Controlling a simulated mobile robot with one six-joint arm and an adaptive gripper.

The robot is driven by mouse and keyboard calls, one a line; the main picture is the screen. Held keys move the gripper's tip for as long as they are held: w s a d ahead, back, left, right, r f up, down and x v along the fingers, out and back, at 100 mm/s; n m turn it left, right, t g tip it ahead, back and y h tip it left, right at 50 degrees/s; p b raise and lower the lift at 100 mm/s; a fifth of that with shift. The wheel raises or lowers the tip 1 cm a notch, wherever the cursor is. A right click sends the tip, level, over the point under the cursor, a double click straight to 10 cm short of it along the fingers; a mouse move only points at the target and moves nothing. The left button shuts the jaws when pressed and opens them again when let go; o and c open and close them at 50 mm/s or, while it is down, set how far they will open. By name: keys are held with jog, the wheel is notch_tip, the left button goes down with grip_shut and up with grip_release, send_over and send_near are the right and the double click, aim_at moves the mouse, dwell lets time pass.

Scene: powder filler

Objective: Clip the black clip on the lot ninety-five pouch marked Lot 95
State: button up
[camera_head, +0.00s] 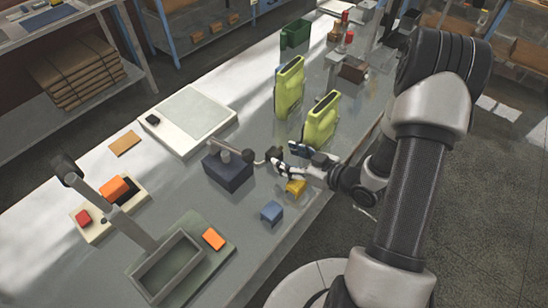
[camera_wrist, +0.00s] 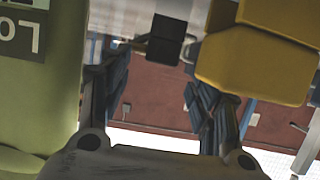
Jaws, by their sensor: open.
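Two yellow-green pouches stand upright on the bench, a farther one (camera_head: 289,88) and a nearer one (camera_head: 321,122). In the wrist view a green pouch (camera_wrist: 40,80) fills the left side, its dark label upside down and cut off after "LO"; no lot number is readable. My gripper (camera_head: 287,160) is low over the bench beside the nearer pouch, its fingers pointing left. In the wrist view my gripper (camera_wrist: 160,85) is open, with nothing clearly held. A small black block (camera_wrist: 165,40), seemingly the black clip, shows ahead between the fingers. In the head view I cannot separate it from the fingers.
A yellow clip (camera_head: 296,188) lies close beside my gripper, and shows large in the wrist view (camera_wrist: 255,65). A blue clip (camera_head: 271,211) lies nearer the bench edge. A dark box (camera_head: 228,172) stands left of the gripper. A scale (camera_head: 188,118) is behind it.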

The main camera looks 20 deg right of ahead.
aim_at(275, 153)
jog(key=b+x, duration=0.1)
jog(key=x, duration=0.5)
jog(key=shift+b, duration=0.3)
jog(key=shift+c, duration=0.4)
jog(key=c, duration=1.1)
jog(key=shift+o, duration=0.2)
jog(key=shift+r, duration=0.1)
notch_tip(275, 153, up, 20)
jog(key=p, duration=0.6)
jog(key=shift+p, duration=0.4)
